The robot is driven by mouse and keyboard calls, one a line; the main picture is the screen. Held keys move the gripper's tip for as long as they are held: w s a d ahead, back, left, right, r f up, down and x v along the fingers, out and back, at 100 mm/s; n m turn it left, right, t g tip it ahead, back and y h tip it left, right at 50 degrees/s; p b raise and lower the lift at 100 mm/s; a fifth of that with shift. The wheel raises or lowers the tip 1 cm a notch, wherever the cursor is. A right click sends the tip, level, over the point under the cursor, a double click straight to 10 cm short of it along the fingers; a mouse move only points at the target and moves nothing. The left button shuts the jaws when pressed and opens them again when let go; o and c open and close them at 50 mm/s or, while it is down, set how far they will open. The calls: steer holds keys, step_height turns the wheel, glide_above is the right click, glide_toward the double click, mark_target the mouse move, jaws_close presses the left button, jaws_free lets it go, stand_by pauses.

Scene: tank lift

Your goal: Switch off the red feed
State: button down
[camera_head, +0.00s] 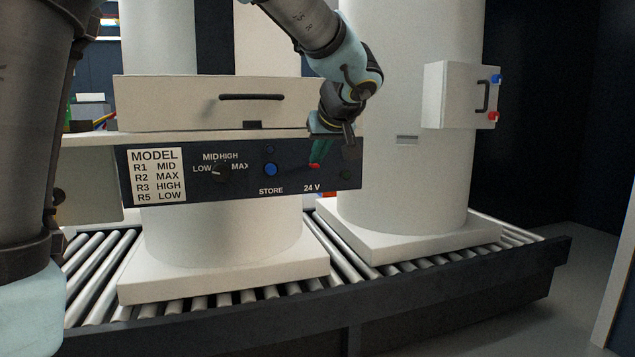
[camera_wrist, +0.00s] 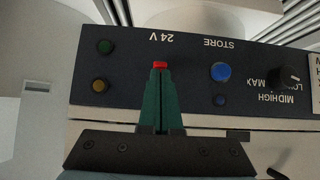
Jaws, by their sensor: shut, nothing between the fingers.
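A small red switch (camera_head: 314,166) marked 24 V sits on the dark control panel (camera_head: 250,194), low at its right part. In the wrist view the red switch (camera_wrist: 160,65) shows right at my fingertips, upside down with its label. My gripper (camera_head: 317,158) points at the panel with its green fingers together and nothing between them. In the wrist view the gripper (camera_wrist: 160,73) covers the lower edge of the switch. I cannot tell whether the tips touch it, nor its on or off position.
A blue STORE button (camera_head: 270,170) and a selector knob (camera_head: 218,172) lie left of the switch. A green lamp (camera_wrist: 105,46) and an amber lamp (camera_wrist: 100,86) are close by. A drawer (camera_head: 180,100) is above. The right tank's box (camera_head: 455,95) has blue and red fittings.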

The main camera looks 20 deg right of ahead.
steer(key=f+b, duration=0.1)
steer(key=b, duration=0.2)
steer(key=shift+s+f+t, duration=0.15)
steer(key=shift+f+t, duration=0.05)
steer(key=shift+t, duration=0.2)
steer(key=shift+r, duration=0.75)
steer(key=shift+r+p, duration=0.3)
steer(key=shift+r, duration=0.3)
